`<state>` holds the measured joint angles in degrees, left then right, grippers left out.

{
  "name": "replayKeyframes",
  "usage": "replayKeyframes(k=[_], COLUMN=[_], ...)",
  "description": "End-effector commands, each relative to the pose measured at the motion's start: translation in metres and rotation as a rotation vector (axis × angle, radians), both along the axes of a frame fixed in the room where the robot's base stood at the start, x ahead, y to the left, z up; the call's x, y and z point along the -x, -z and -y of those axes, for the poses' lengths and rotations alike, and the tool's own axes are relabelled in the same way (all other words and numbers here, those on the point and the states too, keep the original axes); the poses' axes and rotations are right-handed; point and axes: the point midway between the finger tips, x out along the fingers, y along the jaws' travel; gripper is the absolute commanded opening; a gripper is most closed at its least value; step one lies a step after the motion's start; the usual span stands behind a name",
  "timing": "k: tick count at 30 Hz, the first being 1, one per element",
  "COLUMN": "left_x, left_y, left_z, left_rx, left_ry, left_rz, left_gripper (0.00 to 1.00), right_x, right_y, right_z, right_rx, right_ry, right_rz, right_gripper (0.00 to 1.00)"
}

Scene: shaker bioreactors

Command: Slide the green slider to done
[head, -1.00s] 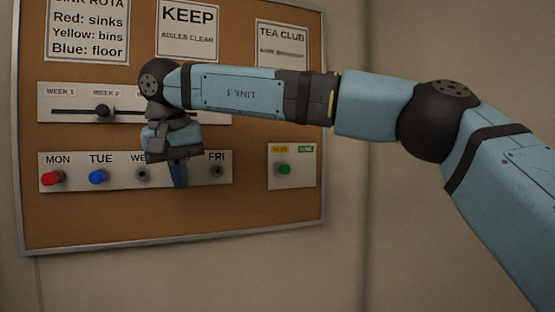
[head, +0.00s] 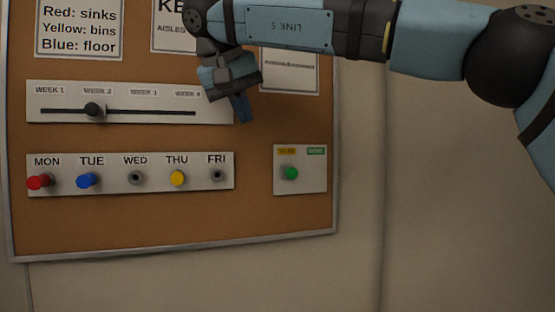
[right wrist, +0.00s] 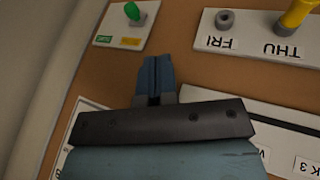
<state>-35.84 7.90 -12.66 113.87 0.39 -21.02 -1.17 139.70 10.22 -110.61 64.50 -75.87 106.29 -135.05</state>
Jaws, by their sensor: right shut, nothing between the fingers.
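The green slider (head: 291,173) is a small green knob on a white panel (head: 300,187) at the board's lower right. It sits under the yellow label (head: 287,151), left of the green label (head: 316,151) that appears to read DONE. In the right wrist view the knob (right wrist: 132,11) is at the top, in line with the yellow label. My right gripper (head: 243,110) is shut and empty, above and left of that panel, apart from it. Its closed blue fingers (right wrist: 155,68) show in the right wrist view. My left gripper is not in view.
The weekday strip (head: 130,187) holds red, blue and yellow pegs; WED and FRI are empty. Above it is the week slider strip (head: 130,118), its black knob (head: 94,110) near WEEK 2. Paper notices (head: 80,30) hang higher. The board around the green slider's panel is clear.

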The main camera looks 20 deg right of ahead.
Motion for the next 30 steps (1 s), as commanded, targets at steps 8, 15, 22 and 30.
replayKeyframes(k=[8, 15, 22, 30], left_x=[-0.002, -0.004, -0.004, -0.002], left_y=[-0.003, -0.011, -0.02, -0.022], left_z=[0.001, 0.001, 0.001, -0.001], left_rx=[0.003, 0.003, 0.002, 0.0], left_ry=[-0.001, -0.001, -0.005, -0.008], left_rz=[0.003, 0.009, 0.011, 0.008], left_gripper=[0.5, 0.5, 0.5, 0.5], right_x=[-0.01, -0.028, -0.036, -0.037], right_y=[0.023, 0.066, 0.087, 0.094], right_z=[0.012, 0.033, 0.061, 0.079], right_rx=[0.001, 0.001, -0.001, -0.001], right_ry=[0.002, 0.001, 0.002, 0.0], right_rz=[-0.003, -0.004, 0.0, -0.001], right_gripper=[0.0, 0.0, 0.0, 0.0])
